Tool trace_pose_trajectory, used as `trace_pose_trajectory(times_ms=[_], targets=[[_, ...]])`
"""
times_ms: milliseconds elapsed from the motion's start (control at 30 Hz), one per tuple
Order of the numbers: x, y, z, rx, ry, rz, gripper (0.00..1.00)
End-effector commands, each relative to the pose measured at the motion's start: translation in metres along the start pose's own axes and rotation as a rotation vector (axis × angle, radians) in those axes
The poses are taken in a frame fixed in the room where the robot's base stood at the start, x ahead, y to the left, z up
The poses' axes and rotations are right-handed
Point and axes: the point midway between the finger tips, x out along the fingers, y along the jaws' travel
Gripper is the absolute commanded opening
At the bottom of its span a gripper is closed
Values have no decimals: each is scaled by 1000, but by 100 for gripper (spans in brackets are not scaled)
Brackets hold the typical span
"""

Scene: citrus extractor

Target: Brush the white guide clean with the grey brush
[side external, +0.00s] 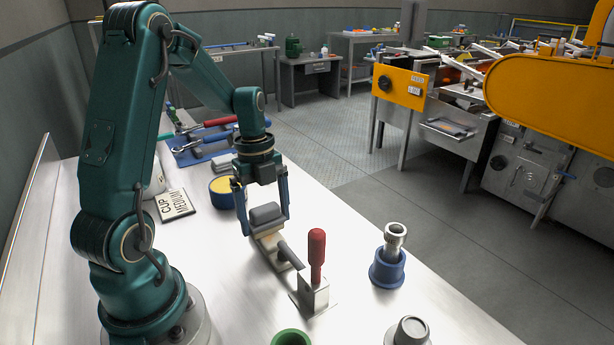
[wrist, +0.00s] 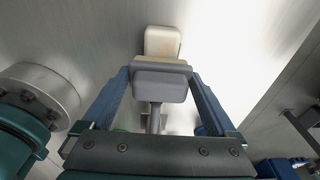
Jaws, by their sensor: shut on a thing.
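My gripper (side external: 264,216) is shut on the grey brush (side external: 266,212), with one blue finger on each side of it. In the wrist view the grey brush (wrist: 160,86) sits between the fingertips, with a tan strip along its far edge. The white guide (side external: 273,243) is low on the bench directly under the brush, partly hidden by it. In the wrist view the guide (wrist: 161,36) shows beyond the brush, cream-coloured with a faint orange tint on it. Whether the bristles touch the guide cannot be told.
A metal block with a red handle (side external: 317,255) stands close in front of the guide, a grey rod between them. A blue holder with a metal part (side external: 388,265) is to the right. A green ring (side external: 292,338) and a yellow-topped blue tub (side external: 222,190) are nearby.

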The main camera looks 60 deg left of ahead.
Motion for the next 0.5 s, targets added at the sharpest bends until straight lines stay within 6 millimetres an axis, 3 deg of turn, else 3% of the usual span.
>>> trace_pose_trajectory(times_ms=[400,500], targets=[[5,1,-39,3,2,2,41],[4,0,-29,-5,2,1,41]])
